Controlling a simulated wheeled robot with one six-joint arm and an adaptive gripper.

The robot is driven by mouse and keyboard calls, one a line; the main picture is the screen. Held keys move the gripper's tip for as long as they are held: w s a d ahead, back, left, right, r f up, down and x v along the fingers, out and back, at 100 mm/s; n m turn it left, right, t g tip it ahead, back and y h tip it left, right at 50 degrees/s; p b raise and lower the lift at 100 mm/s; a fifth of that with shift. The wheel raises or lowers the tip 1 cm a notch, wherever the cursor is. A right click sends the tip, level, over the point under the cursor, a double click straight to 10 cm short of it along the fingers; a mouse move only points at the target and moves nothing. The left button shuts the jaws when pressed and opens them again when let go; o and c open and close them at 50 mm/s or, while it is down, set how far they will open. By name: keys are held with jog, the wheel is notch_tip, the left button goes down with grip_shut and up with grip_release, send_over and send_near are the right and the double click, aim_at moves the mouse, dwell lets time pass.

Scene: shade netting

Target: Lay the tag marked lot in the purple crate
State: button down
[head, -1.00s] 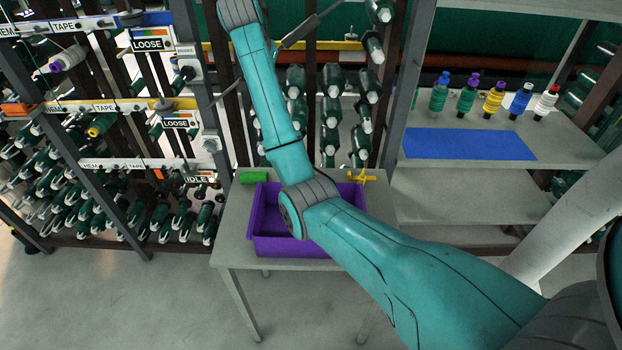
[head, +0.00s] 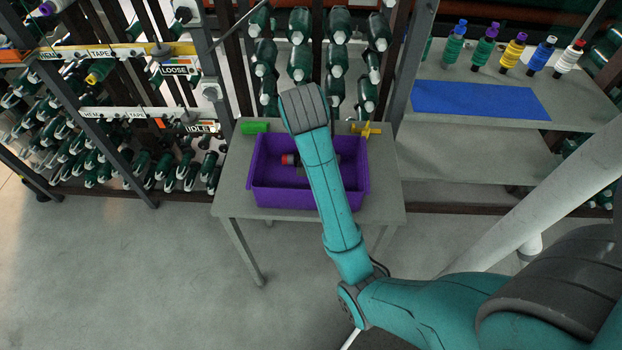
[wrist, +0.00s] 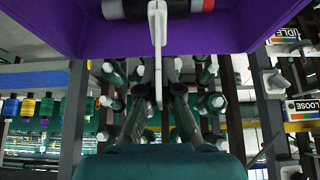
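The purple crate (head: 262,192) stands on the grey table, open side up. In the wrist view its purple wall (wrist: 235,30) fills the top. My gripper (wrist: 157,95) points toward it, with its dark fingers closed together on a thin pale tag (wrist: 157,45). The tag is seen nearly edge-on, so its marking cannot be read. It sticks out past the fingertips, in front of the crate. In the head view my arm hides the gripper and the tag. A dark cylinder with a red end (head: 288,159) lies in the crate.
A green cylinder (head: 255,128) and a yellow piece (head: 366,130) lie on the table (head: 390,195) behind the crate. Racks of dark green spools stand behind and left.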

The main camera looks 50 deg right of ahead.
jog(key=shift+s+a+f, duration=0.15)
jog(key=shift+s+f, duration=0.15)
jog(key=shift+f, duration=4.8)
jog(key=shift+f, duration=0.1)
jog(key=c, duration=1.3)
grip_release()
